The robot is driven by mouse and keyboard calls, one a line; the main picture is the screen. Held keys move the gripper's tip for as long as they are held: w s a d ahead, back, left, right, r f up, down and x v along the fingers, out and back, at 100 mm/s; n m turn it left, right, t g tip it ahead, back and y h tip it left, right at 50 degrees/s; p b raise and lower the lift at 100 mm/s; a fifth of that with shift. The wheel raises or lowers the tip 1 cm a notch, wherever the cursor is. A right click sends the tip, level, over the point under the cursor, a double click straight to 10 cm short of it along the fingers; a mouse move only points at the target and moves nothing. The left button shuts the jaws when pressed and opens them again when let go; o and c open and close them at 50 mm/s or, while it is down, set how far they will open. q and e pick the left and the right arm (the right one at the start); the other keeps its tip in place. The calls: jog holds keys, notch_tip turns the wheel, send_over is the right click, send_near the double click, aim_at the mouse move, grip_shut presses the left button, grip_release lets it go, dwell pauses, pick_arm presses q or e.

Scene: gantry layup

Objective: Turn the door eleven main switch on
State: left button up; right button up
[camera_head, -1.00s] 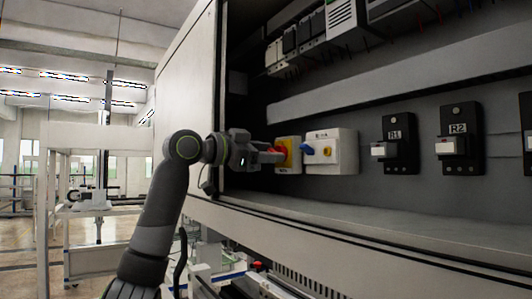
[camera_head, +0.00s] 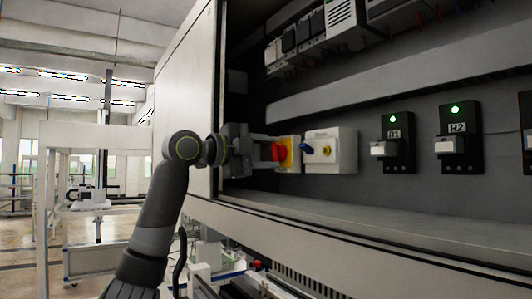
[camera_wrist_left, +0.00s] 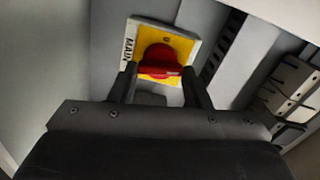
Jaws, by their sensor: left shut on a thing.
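The main switch is a red rotary handle (camera_head: 279,151) on a yellow plate (camera_head: 295,153), fixed to the back panel inside the cabinet. In the left wrist view the red handle (camera_wrist_left: 158,62) sits on the yellow plate (camera_wrist_left: 183,46), with the word MAIN on its pale border. My left gripper (camera_head: 269,152) reaches in from the left and is shut on the red handle; its two fingers also show in the left wrist view (camera_wrist_left: 157,80), one on each side of it. My right gripper is out of view.
Two black units, R1 (camera_head: 397,155) and R2 (camera_head: 460,155), have lit green lamps. The cabinet's left side wall (camera_head: 190,80) stands close to my arm. A ledge (camera_head: 390,222) runs below.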

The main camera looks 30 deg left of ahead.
pick_arm(q)
jog(key=shift+m, duration=1.1)
jog(key=o, duration=1)
jog(key=shift+f, duration=0.1)
jog(key=shift+s+a, duration=0.1)
jog(key=shift+s, duration=0.15)
jog(key=shift+b+v, duration=3.9)
jog(key=shift+v, duration=4.55)
